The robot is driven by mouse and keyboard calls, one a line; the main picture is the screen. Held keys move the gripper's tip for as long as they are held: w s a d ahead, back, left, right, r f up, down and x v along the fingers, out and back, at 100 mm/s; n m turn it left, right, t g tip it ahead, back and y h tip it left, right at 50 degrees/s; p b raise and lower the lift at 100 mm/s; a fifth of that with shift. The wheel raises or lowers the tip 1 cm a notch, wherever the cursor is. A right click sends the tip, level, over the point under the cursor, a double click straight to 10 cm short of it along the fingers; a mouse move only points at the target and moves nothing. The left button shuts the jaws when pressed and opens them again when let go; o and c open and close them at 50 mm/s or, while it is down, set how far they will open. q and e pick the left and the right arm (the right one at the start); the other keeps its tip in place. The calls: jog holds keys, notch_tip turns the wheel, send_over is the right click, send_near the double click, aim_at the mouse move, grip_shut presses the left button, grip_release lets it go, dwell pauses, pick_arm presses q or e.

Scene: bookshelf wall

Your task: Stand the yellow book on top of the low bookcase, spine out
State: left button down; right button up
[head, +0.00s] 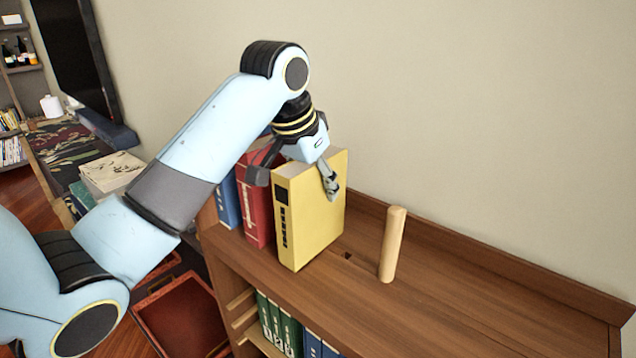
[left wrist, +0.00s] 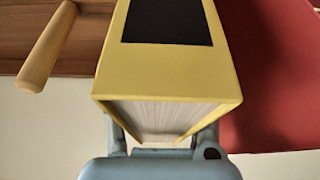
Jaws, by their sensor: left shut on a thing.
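The yellow book (head: 318,215) stands upright on top of the low bookcase (head: 440,300) in the head view, its spine with a dark label facing the front edge. My left gripper (head: 298,178) comes from above and is shut on the book's top, one finger on each side. In the left wrist view the yellow book (left wrist: 170,75) fills the middle, its page edges toward the gripper (left wrist: 165,140). Whether its bottom fully touches the top board is hard to tell. My right gripper is not in view.
A red book (head: 256,205) and a blue book (head: 228,200) stand just left of the yellow one. A wooden peg (head: 393,245) rises from the board to its right. Beyond the peg the top is clear up to the raised back edge. Green binders (head: 278,325) stand on the shelf below.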

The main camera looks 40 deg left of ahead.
pick_arm(q)
jog(key=shift+f, duration=0.15)
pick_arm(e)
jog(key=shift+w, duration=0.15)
pick_arm(q)
jog(key=c, duration=0.7)
grip_release()
jog(key=v, duration=0.7)
jog(key=shift+s+r, duration=0.1)
jog(key=shift+r, duration=0.1)
jog(key=shift+f, duration=0.1)
